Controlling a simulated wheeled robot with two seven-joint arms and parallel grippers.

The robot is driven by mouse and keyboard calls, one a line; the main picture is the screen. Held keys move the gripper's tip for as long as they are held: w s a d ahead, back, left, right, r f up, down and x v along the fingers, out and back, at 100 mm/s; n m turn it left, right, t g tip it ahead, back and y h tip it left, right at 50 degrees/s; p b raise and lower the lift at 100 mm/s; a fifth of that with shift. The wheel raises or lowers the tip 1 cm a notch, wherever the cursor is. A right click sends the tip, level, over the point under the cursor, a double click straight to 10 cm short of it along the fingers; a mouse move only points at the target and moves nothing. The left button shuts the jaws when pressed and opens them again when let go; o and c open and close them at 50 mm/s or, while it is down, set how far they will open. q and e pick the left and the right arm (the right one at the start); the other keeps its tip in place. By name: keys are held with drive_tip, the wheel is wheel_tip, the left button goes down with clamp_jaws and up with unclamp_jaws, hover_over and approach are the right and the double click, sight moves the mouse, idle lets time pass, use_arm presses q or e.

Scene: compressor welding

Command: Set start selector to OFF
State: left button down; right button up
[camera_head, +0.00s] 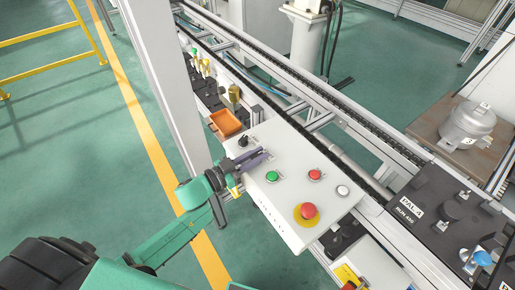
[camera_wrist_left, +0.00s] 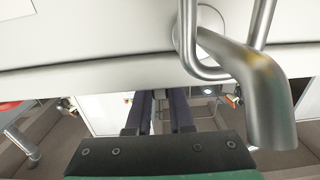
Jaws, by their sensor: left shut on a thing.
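A light grey control box (camera_head: 290,195) shows in the middle of the head view. My left gripper (camera_head: 258,158) is over its upper left part, its two dark fingers close to the panel face. It is shut on a small part there, which the fingers hide; by its place this looks like the start selector. A black knob (camera_head: 243,141) shows just beyond the fingers, near the box's far left corner. In the left wrist view the fingers (camera_wrist_left: 160,100) reach forward side by side, and what is between their tips is too small to tell. My right gripper is not in view.
The panel also carries a green button (camera_head: 272,176), a red button (camera_head: 315,174), a white button (camera_head: 343,191) and a red emergency stop (camera_head: 308,212) on yellow. An orange tray (camera_head: 226,123) and a grey post (camera_head: 170,80) stand close by.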

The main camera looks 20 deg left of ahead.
use_arm(q)
drive_tip(key=n+t+y, duration=0.2)
drive_tip(key=y, duration=0.1)
drive_tip(key=shift+n, duration=0.3)
drive_tip(key=shift+f+n+t+y, duration=0.1)
drive_tip(key=shift+n+t+y, duration=0.65)
drive_tip(key=shift+y, duration=0.85)
drive_tip(key=shift+n, duration=0.25)
drive_tip(key=c, duration=0.8)
unclamp_jaws()
drive_tip(key=shift+s, duration=0.15)
drive_tip(key=b+v, duration=0.2)
drive_tip(key=v, duration=1.2)
drive_tip(key=shift+s+r, duration=0.2)
drive_tip(key=shift+r, duration=0.05)
